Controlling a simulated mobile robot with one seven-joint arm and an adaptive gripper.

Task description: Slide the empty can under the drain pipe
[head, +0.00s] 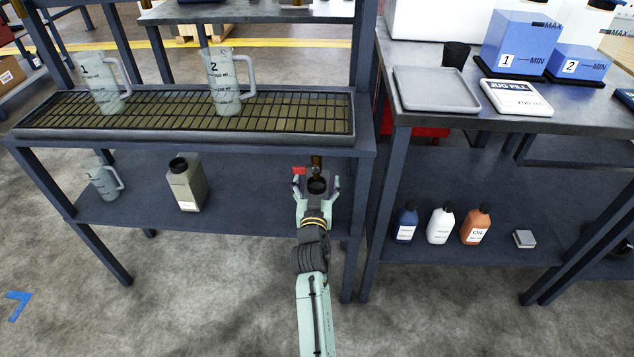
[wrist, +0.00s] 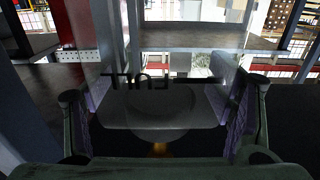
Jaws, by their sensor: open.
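An olive can (head: 187,188) with a dark round top and a white label stands upright on the lower shelf, left of my gripper. My gripper (head: 317,191) is at the right end of that shelf, below the drain pipe (head: 317,163). Its fingers are open. In the wrist view a grey can-like body (wrist: 150,118) with a "FULL" mark shows between the finger pads (wrist: 165,104). In the head view a dark round mouth shows there, just below the pipe. Finger contact cannot be told, nor what either can holds.
A red valve handle (head: 298,170) sits left of the pipe. A jug (head: 103,179) stands at the shelf's left end. A table leg (head: 357,225) is close right of my gripper. Shelf space between the olive can and my gripper is clear. Bottles (head: 440,224) stand further right.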

